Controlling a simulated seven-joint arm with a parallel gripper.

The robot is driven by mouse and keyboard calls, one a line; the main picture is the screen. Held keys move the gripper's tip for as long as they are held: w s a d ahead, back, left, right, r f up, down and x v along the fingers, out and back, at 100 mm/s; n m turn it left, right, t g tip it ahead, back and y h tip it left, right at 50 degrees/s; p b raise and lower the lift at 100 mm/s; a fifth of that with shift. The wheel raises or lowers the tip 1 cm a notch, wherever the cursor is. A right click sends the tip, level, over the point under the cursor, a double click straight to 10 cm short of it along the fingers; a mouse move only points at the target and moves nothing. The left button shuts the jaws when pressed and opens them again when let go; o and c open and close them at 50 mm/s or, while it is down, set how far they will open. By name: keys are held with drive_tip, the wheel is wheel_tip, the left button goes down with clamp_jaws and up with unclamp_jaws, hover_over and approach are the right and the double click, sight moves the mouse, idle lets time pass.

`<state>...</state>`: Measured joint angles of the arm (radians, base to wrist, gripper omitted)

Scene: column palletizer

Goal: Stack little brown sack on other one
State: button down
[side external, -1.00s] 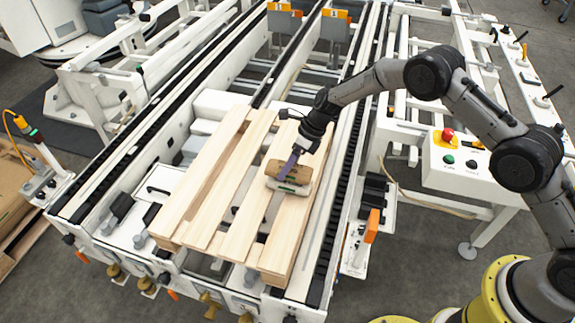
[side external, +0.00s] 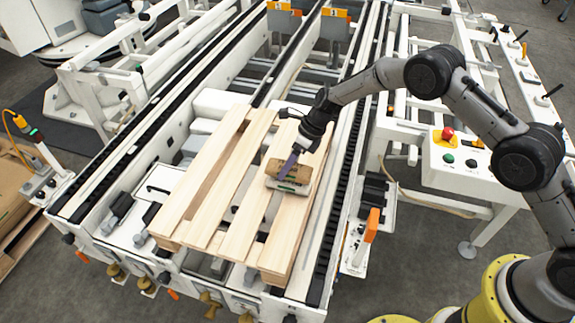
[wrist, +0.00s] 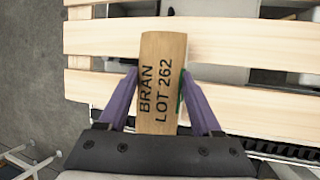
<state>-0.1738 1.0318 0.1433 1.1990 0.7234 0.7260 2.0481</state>
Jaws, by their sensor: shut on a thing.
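The little brown sack (side external: 303,173) is between the purple fingers of my gripper (side external: 286,170). It lies level on or just above a pale sack (side external: 287,187) with green marks, on the wooden pallet (side external: 206,204); I cannot tell whether they touch. In the wrist view, the brown sack (wrist: 161,60) reads "BRAN LOT 262", and my gripper (wrist: 161,82) is shut on its two long sides. Only a thin pale and green strip of the lower sack shows there at the brown one's right; the rest is hidden.
The pallet sits on a white conveyor frame with dark chain rails (side external: 343,205). Its slats at the left are bare. A control box with a red button (side external: 447,134) stands at the right, near my arm. An orange-topped post (side external: 371,224) stands right of the pallet.

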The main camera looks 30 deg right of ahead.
drive_tip(key=shift+f, duration=0.7)
idle(0.4)
unclamp_jaws()
idle(0.6)
drive_tip(key=shift+r, duration=3.5)
